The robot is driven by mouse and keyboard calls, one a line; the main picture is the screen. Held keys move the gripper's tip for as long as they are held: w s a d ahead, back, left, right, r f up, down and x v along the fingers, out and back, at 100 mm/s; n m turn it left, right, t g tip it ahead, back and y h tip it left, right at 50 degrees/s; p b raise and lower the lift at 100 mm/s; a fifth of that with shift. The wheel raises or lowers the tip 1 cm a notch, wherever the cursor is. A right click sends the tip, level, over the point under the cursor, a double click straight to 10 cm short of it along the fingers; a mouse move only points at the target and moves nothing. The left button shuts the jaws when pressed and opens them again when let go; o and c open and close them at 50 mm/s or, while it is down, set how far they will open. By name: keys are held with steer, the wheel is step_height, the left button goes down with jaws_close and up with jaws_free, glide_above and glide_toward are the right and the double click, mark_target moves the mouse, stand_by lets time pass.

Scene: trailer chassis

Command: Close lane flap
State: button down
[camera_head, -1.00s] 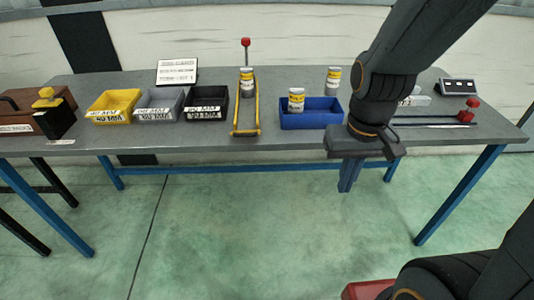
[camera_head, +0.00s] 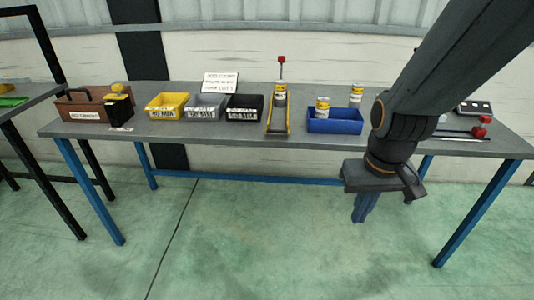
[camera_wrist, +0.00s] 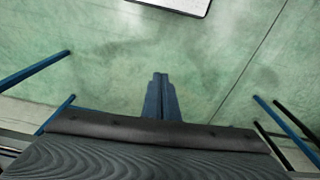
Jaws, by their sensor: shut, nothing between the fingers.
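A narrow lane with yellow side rails (camera_head: 268,122) runs front to back on the grey table. A white-and-yellow can (camera_head: 280,91) stands at its far end. A red knob on a thin upright post (camera_head: 282,62) rises behind that can. I cannot make out a flap clearly at this size. My gripper (camera_head: 362,208) is shut and empty, pointing down in front of the table's front edge, right of the lane and below the tabletop. In the wrist view my closed blue fingers (camera_wrist: 160,92) point over the green floor, with nothing held.
Yellow (camera_head: 167,107), grey (camera_head: 206,107) and black (camera_head: 244,108) bins stand left of the lane. A blue bin (camera_head: 335,125) with a can (camera_head: 322,108) is to its right; another can (camera_head: 356,94) stands behind. A red knob (camera_head: 481,130) sits at the right.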

steer(key=w+a+f+n+t+b, duration=0.3)
steer(key=w+a+f+b, duration=0.1)
steer(key=w+f+b, duration=0.3)
steer(key=n+t+h+b, duration=0.1)
steer(key=n+t+b, duration=1.75)
steer(key=b, duration=2.05)
glide_toward(277, 132)
steer(key=shift+w+a+r+m+t+b, duration=0.15)
steer(key=shift+w+m+t+b, duration=0.25)
steer(key=shift+w+m+t, duration=0.6)
steer(key=shift+w+d+r+m+t+b, duration=0.15)
steer(key=shift+w+m+t+b, duration=0.3)
steer(key=shift+w, duration=0.85)
steer(key=shift+w+a+r+m+t+b, duration=0.15)
steer(key=shift+w+m+t+b, duration=0.15)
steer(key=shift+w+m+t, duration=0.7)
